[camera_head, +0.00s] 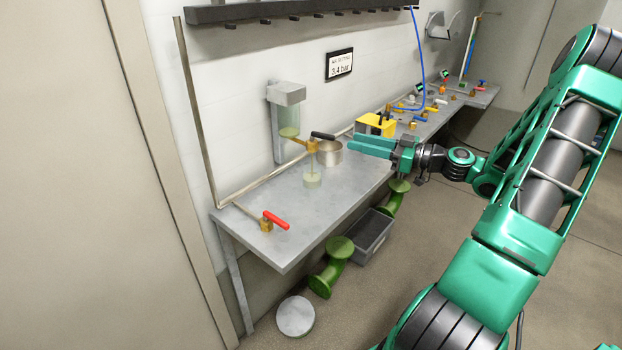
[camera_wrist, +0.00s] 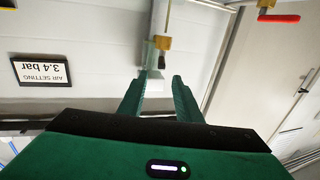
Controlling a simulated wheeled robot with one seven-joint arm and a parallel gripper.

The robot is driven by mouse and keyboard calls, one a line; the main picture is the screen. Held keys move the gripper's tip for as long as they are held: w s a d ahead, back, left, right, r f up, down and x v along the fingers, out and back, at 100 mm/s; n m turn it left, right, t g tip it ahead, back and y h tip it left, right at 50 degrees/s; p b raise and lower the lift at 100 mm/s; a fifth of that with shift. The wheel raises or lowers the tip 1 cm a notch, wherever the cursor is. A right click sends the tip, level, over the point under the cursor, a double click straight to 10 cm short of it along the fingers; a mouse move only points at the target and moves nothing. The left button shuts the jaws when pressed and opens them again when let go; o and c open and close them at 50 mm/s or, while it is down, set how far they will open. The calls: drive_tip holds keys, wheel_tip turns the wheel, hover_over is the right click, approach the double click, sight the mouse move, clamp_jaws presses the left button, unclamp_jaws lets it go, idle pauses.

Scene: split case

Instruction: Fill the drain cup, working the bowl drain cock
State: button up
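The filter bowl (camera_head: 289,118) hangs in a grey wall housing and holds yellowish-green liquid low down. The brass drain cock (camera_head: 312,146) is to its lower right, with a black lever (camera_head: 322,136) pointing right. A clear cup (camera_head: 312,178) stands on the bench below the cock, with a pale layer at its bottom. My gripper (camera_head: 352,142) is open and empty, just right of the lever, pointing left. In the wrist view, upside down, the gripper (camera_wrist: 160,80) shows open fingers with the brass cock (camera_wrist: 163,43) beyond them; nothing is between the fingers.
A metal pot (camera_head: 329,153) stands behind the cock. A red-handled valve (camera_head: 275,220) sits at the bench's near left. A yellow box (camera_head: 372,126) and fittings lie farther along. The bench front is clear.

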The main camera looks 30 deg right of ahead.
sight(314, 132)
drive_tip(key=x, duration=1.4)
drive_tip(key=shift+w+a, duration=0.2)
drive_tip(key=shift+a, duration=0.05)
clamp_jaws()
